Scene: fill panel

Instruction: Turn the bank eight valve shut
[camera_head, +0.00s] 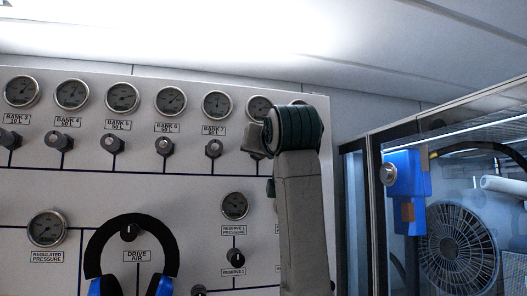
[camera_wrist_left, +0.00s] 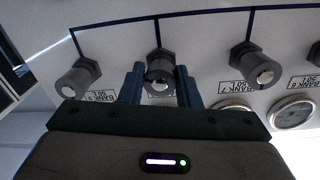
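The bank eight valve (camera_wrist_left: 160,80) is a dark grey knob with a pale end cap, in the middle of the left wrist view, between the valves labelled bank 9 and bank 7. My left gripper (camera_wrist_left: 161,82) has one blue-grey finger on each side of this knob. The gaps are too narrow to tell whether the fingers touch it. In the head view my left arm rises in front of the panel (camera_head: 190,188) and hides the bank eight valve and its label. Its fingers are also hidden there. My right gripper is not in view.
Bank 7 valve (camera_head: 213,148) is left of my arm, in a row of several valves under gauges. Ear defenders (camera_head: 130,228) with a black band and blue cups hang around the drive air knob. A glass-fronted cabinet (camera_head: 376,190) stands at the right.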

